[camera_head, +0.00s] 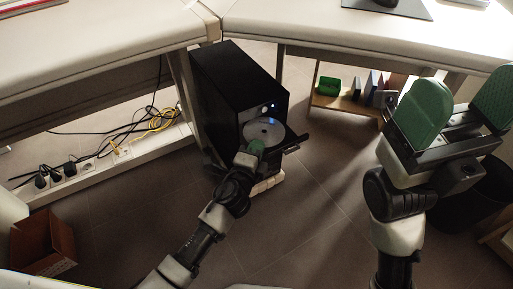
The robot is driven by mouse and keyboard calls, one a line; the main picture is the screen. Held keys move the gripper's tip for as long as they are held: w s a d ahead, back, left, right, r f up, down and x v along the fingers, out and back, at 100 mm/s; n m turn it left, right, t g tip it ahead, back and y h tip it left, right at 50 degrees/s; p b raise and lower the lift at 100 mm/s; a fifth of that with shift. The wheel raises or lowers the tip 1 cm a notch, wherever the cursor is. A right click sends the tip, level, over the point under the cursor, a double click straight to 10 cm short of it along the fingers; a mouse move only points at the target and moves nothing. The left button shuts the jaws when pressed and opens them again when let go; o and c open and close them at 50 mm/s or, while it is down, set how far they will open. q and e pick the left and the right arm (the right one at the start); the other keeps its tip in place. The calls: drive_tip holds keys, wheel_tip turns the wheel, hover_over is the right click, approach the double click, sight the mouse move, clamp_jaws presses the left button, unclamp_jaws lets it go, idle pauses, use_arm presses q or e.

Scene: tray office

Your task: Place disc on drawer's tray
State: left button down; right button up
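A grey disc (263,131) with a centre hole lies over the open drawer tray (291,145) of a black computer tower (238,85). My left gripper (256,147) is at the disc's near edge, its green pad overlapping the rim; it looks shut on the disc. The lower finger is hidden. I cannot tell whether the disc touches the tray. My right gripper (457,106) is open and empty, raised close to the camera at the right, its two green pads wide apart.
Desks (110,45) run above and behind the tower. A power strip with cables (85,165) lies to the left, and a cardboard box (43,243) stands at lower left. A low shelf with books (350,100) is behind.

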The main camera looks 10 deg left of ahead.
use_arm(q)
drive_tip(key=shift+f, duration=0.2)
drive_tip(key=c, duration=1.4)
unclamp_jaws()
drive_tip(key=shift+r, duration=0.1)
